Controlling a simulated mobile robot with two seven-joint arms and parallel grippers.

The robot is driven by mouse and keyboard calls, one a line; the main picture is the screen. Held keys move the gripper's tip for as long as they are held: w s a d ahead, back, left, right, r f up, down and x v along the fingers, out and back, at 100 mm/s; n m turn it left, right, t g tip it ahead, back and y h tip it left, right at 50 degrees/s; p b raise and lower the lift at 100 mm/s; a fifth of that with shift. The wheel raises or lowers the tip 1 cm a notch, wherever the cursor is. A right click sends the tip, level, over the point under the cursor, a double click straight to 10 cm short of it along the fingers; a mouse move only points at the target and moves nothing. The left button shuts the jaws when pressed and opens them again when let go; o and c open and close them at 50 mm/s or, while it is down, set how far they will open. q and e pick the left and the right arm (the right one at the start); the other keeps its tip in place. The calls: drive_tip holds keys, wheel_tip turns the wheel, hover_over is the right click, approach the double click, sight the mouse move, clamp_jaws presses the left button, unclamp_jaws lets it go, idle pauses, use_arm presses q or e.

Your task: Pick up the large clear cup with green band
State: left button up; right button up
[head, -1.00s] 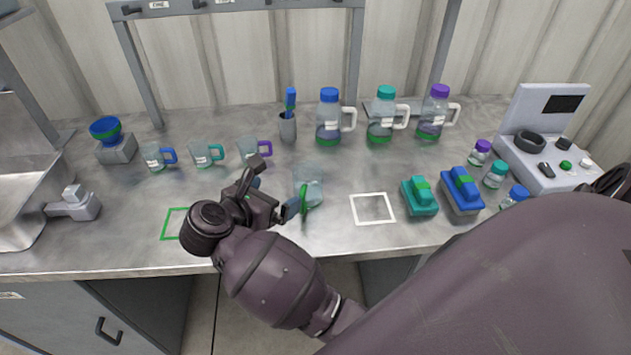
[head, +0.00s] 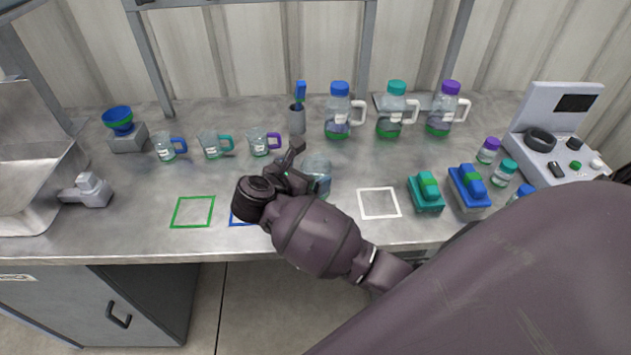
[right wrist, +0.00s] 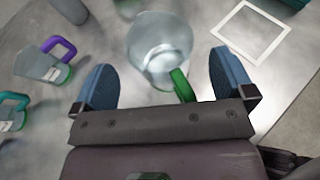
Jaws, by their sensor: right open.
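The large clear cup (head: 319,170) stands upright on the metal worktop, right of my right gripper (head: 297,174) and partly hidden by it in the head view. In the right wrist view the cup (right wrist: 155,42) lies just beyond and between the open fingers, with its green handle (right wrist: 181,86) pointing toward the palm. My right gripper (right wrist: 165,80) is open and empty, with a blue-padded finger on each side of the handle. A green band around the cup cannot be made out clearly. My left gripper is not in view.
Small handled cups (head: 212,145) stand behind left, and a grey holder (head: 297,120) with blue items stands behind. Several lidded jugs (head: 339,115) stand back right. A white square outline (head: 379,203) and a green outline (head: 193,212) mark bare worktop. Teal (head: 426,195) and blue blocks sit right.

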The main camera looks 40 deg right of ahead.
drive_tip(key=shift+x, duration=1.15)
drive_tip(key=c, duration=1)
drive_tip(key=shift+c, duration=0.2)
drive_tip(key=shift+r, duration=0.2)
